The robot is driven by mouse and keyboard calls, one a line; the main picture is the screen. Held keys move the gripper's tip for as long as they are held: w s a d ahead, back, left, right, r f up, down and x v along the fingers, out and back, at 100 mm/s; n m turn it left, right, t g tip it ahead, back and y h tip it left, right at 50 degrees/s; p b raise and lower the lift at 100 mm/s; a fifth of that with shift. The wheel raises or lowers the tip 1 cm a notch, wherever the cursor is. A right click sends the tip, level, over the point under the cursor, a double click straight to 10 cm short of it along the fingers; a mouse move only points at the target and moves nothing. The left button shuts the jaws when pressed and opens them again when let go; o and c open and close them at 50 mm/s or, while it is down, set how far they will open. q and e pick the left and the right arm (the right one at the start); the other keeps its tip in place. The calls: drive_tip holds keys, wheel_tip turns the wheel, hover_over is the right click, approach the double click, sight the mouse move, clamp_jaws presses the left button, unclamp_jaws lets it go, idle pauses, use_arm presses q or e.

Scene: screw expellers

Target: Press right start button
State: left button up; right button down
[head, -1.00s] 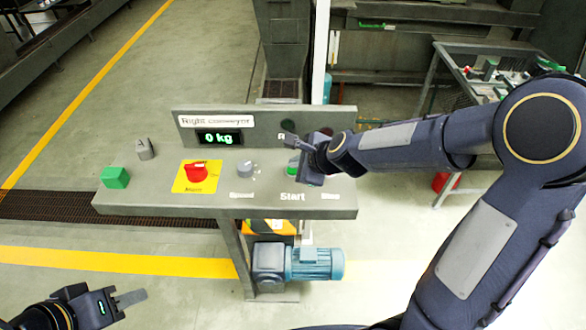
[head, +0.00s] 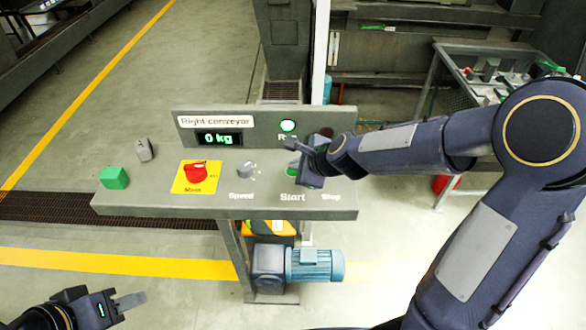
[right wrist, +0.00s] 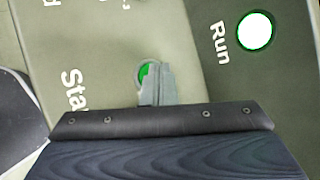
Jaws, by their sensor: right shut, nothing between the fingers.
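The right start button (head: 291,170) is green and sits above the "Start" label on the grey "Right conveyor" panel (head: 270,199). In the right wrist view the green button (right wrist: 144,71) is partly covered by my grey fingers. My right gripper (head: 297,160) is shut and empty, with its fingertips over the button and seemingly touching it. The round "Run" lamp (head: 288,126) glows green; it also shows bright in the right wrist view (right wrist: 254,31). My left gripper (head: 130,302) is at the lower left, away from the panel; its jaw gap is not clear.
The panel also bears a speed knob (head: 246,169), a red main switch on a yellow plate (head: 195,174), a green block (head: 115,178) and a display reading "0 kg" (head: 219,138). A blue motor (head: 314,265) is below. The floor at left is open.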

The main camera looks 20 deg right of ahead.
drive_tip(key=shift+r+p, duration=0.7)
drive_tip(key=shift+r, duration=0.05)
drive_tip(key=shift+r, duration=0.1)
wheel_tip(320, 180, up, 5)
drive_tip(key=p, duration=0.5)
idle(0.4)
